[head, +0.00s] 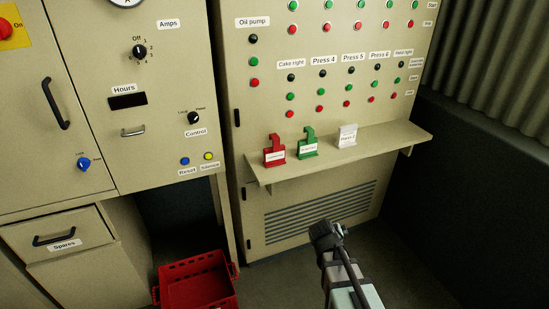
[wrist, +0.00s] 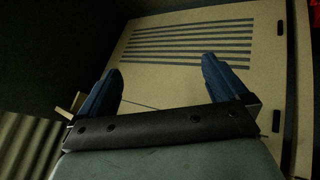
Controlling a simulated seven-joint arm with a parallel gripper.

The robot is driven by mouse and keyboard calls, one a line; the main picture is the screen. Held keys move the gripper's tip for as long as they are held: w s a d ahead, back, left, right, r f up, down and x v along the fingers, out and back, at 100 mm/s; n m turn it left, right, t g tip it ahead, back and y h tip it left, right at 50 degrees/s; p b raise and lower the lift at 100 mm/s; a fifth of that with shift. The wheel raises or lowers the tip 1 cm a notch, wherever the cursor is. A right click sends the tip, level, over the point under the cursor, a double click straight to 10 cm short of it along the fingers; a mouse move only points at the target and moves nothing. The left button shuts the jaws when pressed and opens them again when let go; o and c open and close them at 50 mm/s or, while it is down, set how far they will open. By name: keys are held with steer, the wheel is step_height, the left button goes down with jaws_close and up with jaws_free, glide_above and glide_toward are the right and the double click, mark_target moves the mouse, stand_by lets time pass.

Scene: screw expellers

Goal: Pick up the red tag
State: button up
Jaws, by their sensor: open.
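The red tag (head: 275,151) stands on the left end of a shelf on the cabinet front, in the head view. It has a hooked top and a white label. My gripper (head: 326,232) is below and to the right of it, apart from it, in front of the louvred lower panel. In the wrist view my gripper (wrist: 160,66) has its two blue fingers spread with nothing between them. The red tag does not show in the wrist view.
A green tag (head: 308,146) and a white tag (head: 347,136) stand to its right on the shelf (head: 385,145). Buttons and lamps (head: 320,108) sit above. A red crate (head: 197,283) is on the floor at lower left. The shelf's right end is bare.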

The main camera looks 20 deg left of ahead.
mark_target(274, 162)
steer(key=w+a+r+n+t+y, duration=0.1)
steer(key=w+a+r+t+y, duration=0.2)
steer(key=r, duration=0.4)
steer(key=w+a+r+n+t+y, duration=0.1)
steer(key=w+a+r+t+y, duration=0.15)
steer(key=w+a+r, duration=0.35)
steer(key=s+a+r+y, duration=0.4)
steer(key=a+r+y, duration=0.3)
steer(key=a+y, duration=0.15)
steer(key=shift+g+h, duration=0.25)
steer(key=shift+h, duration=0.05)
steer(key=x, duration=1.3)
steer(key=shift+s+a+f, duration=0.15)
steer(key=shift+f, duration=0.05)
steer(key=shift+c, duration=0.3)
steer(key=c, duration=0.7)
steer(key=shift+c, duration=0.2)
